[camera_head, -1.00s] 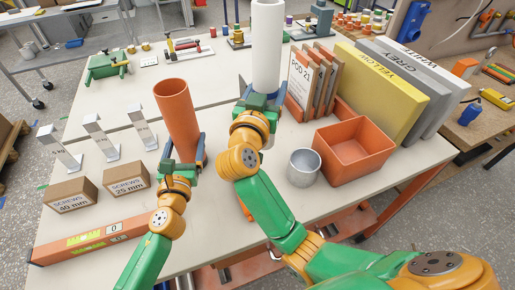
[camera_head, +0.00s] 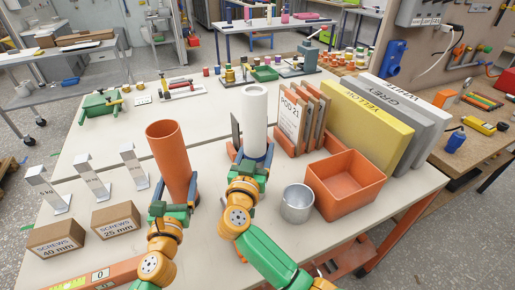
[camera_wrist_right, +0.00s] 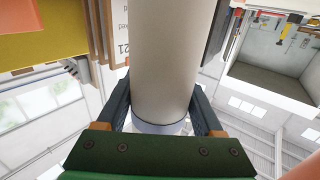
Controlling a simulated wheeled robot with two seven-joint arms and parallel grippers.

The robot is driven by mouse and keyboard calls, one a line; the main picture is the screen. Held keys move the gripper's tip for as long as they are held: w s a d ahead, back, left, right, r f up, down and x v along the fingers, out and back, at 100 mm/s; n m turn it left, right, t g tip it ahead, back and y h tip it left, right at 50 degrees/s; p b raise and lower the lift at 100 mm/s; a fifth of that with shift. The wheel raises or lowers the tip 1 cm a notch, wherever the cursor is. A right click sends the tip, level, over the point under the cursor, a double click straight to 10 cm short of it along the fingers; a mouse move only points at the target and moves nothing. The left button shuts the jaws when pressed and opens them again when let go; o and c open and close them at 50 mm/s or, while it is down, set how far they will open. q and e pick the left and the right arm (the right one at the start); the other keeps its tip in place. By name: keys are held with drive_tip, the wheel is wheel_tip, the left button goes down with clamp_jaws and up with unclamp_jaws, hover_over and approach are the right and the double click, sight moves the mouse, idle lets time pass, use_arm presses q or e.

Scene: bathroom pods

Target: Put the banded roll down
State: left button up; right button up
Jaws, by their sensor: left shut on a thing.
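The banded roll (camera_head: 255,115) is a tall white hollow cylinder, upright, in the middle of the table (camera_head: 110,165). A blue-grey band shows near its lower end in the right wrist view (camera_wrist_right: 161,127). My right gripper (camera_head: 251,164) is shut on the roll low down, a finger on each side (camera_wrist_right: 160,112). The roll's lower end is hidden in the head view, so I cannot tell whether it touches the table. My left gripper (camera_head: 179,192) is shut on the upright orange tube (camera_head: 171,155) to the left of the roll.
Screw boxes (camera_head: 56,238) and metal weights stand at left. Bare tabletop lies behind the tube.

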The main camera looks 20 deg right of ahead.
drive_tip(key=o, duration=0.3)
drive_tip(key=shift+s+a+r, duration=0.1)
drive_tip(key=shift+r, duration=0.05)
drive_tip(key=shift+o, duration=0.3)
drive_tip(key=v, duration=0.6)
drive_tip(key=shift+s+a, duration=0.25)
drive_tip(key=shift+s, duration=0.05)
approach(258, 122)
drive_tip(key=w+f, duration=0.2)
drive_tip(key=w, duration=0.1)
drive_tip(key=shift+w+d+f, duration=0.15)
drive_tip(key=shift+d+f, duration=0.05)
drive_tip(key=shift+f, duration=0.2)
drive_tip(key=x, duration=1.2)
drive_tip(key=shift+s+d+f, duration=0.2)
drive_tip(key=shift+d+f, duration=0.05)
drive_tip(key=shift+c, duration=0.2)
